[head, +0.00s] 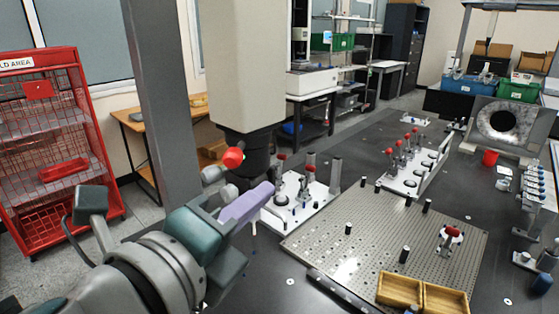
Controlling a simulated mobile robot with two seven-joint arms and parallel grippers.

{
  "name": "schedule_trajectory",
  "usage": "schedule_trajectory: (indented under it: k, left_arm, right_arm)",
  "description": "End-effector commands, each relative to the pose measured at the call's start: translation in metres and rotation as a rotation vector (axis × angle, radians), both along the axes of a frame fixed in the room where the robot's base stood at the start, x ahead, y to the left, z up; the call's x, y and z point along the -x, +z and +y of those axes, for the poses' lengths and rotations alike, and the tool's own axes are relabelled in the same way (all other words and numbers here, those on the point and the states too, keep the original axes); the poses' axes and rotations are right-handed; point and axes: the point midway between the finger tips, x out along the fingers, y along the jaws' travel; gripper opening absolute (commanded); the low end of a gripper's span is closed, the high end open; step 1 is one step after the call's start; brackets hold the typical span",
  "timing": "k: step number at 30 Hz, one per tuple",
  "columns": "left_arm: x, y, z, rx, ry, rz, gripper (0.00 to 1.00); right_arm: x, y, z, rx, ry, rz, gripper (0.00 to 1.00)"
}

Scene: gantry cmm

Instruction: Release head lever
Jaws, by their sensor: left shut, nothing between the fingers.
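The head lever shows a round red knob (233,157) beside the black probe head (258,152), which hangs below the beige vertical column (246,65). A short grey piece (213,174) shows just left of the knob. My left gripper (268,189) comes in from the lower left, with its lilac fingers pointing right and a little up. It is shut and empty, in front of and below the probe head and to the lower right of the knob. I cannot tell whether it touches the lever. My right gripper is out of view.
A perforated metal plate (345,232) with small black posts lies on the dark table. White fixture plates (300,205) with red-knobbed clamps (400,160) stand behind it. A wooden tray (400,289) is at the front. A grey post (162,90) rises behind my arm. A red rack (60,140) stands left.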

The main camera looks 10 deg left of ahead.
Motion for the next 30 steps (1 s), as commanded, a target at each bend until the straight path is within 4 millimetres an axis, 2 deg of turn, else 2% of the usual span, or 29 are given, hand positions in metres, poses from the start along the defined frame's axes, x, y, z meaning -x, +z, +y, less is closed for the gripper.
schedule_trajectory:
  k: [1,6,9,15,30]
  left_arm:
    - [-0.011,0.0,-0.004,0.002,0.0,-0.002,0.0]
    - [-0.042,-0.005,-0.013,0.002,0.0,0.0,0.0]
    - [-0.038,0.007,0.007,-0.005,0.001,0.002,0.0]
    - [-0.037,0.011,0.023,-0.001,0.001,0.002,0.0]
    - [-0.036,0.01,0.026,0.0,0.0,0.001,0.0]
  right_arm:
    - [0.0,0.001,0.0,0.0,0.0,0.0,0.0]
    - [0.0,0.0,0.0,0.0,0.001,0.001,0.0]
    - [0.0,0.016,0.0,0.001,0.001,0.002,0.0]
    - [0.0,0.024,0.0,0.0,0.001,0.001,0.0]
    - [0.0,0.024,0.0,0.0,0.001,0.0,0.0]
